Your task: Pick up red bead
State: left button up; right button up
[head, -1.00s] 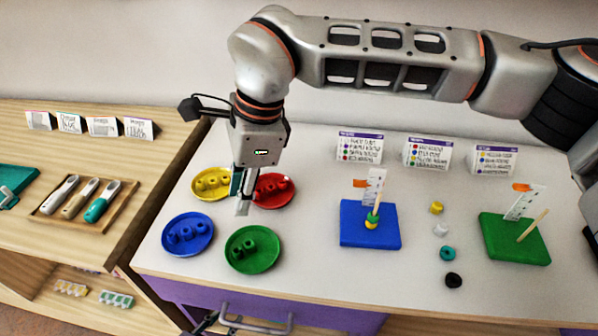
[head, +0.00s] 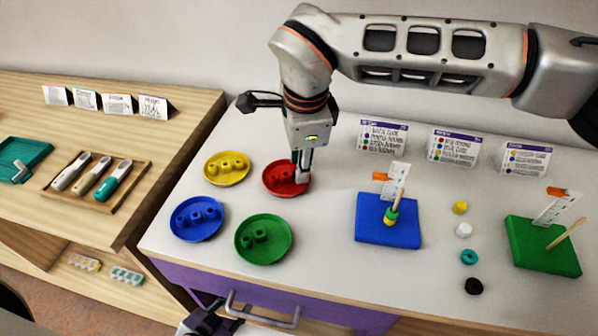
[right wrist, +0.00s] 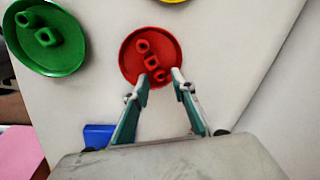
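Red beads (right wrist: 142,46) lie in the round red dish (head: 270,186) on the white table. In the right wrist view three show in a row, and one red bead (right wrist: 160,75) lies between my fingertips. My right gripper (right wrist: 161,73) is open, with its two fingers reaching over the near edge of the dish. In the head view the right gripper (head: 301,179) points down at the dish's right side and hides part of it. My left gripper (head: 203,322) shows only partly at the bottom edge, low in front of the table, so its fingers are unclear.
Yellow (head: 208,178), blue (head: 180,232) and green (head: 243,252) bead dishes stand close around the red one. A blue board (head: 375,232) with a threaded peg, a green board (head: 545,258), several loose beads and cards stand to the right.

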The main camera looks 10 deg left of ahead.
jog(key=shift+f, duration=0.6)
pick_arm(q)
jog(key=shift+w, duration=0.2)
pick_arm(e)
jog(key=shift+f, duration=0.1)
